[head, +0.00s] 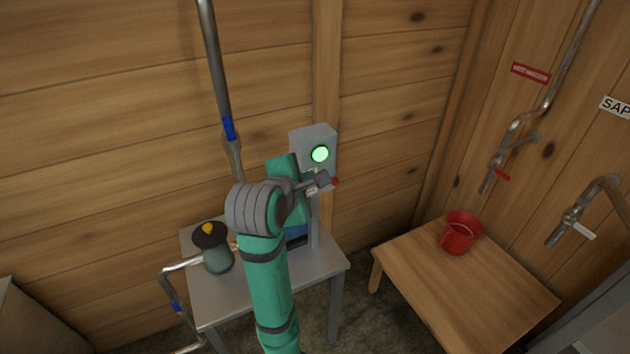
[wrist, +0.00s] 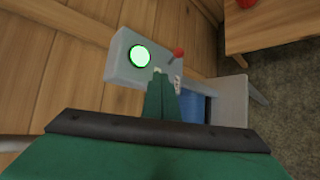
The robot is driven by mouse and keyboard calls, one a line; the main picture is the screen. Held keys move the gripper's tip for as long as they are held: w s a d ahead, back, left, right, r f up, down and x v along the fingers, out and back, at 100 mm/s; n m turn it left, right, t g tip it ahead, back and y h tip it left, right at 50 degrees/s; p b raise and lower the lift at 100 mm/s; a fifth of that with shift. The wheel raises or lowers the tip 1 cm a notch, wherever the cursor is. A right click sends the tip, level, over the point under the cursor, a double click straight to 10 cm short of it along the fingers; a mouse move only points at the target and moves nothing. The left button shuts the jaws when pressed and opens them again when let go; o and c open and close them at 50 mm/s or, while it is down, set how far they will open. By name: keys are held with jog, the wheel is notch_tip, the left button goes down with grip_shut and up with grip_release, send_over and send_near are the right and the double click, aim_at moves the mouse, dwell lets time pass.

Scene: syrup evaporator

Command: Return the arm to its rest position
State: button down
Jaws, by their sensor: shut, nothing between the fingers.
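My teal arm with a grey wrist reaches up over the small grey table (head: 225,300) in the head view. My gripper (head: 325,180) is at its far end, in front of the grey control box, shut with nothing in it. The grey box (head: 303,138) carries a lit green lamp (head: 320,154) and a red-tipped lever (head: 336,182). In the wrist view the box (wrist: 118,65), the green lamp (wrist: 140,56) and the red lever tip (wrist: 178,53) lie just beyond my gripper (wrist: 160,85). I cannot tell whether the gripper touches the lever.
A grey pump with a yellow-topped dark cap (head: 212,245) stands on the grey table, joined to pipes. A wooden table (head: 470,290) with a red cup (head: 459,234) is at right. Pipes with valves (head: 515,135) run along the right wall. Floor shows between the tables.

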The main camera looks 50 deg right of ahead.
jog(key=shift+a+r, duration=0.15)
jog(key=shift+a, duration=0.05)
dwell(0.5)
jog(key=w+a+f+t+y, duration=0.1)
jog(key=w+a+f+t, duration=0.1)
jog(key=a+f, duration=0.55)
jog(key=w+a+f+t, duration=0.2)
jog(key=w+a+f, duration=0.15)
jog(key=f, duration=0.65)
jog(key=s+a+f+m+t+y, duration=0.1)
jog(key=s+a+f+t+y, duration=0.3)
jog(key=a+f, duration=0.85)
jog(key=s+a+f+m+t+y, duration=0.2)
jog(key=s+a+f+m+y, duration=0.15)
jog(key=s+a, duration=1.1)
jog(key=s+a+r+m+y, duration=0.1)
jog(key=s+a+r+m, duration=0.1)
jog(key=s, duration=0.4)
jog(key=s+a+r+m+y, duration=0.2)
jog(key=s+a+r, duration=0.1)
jog(key=s, duration=0.3)
jog(key=shift+s+a+m+t, duration=0.3)
jog(key=shift+a+m+t, duration=0.05)
jog(key=shift+a+t, duration=0.1)
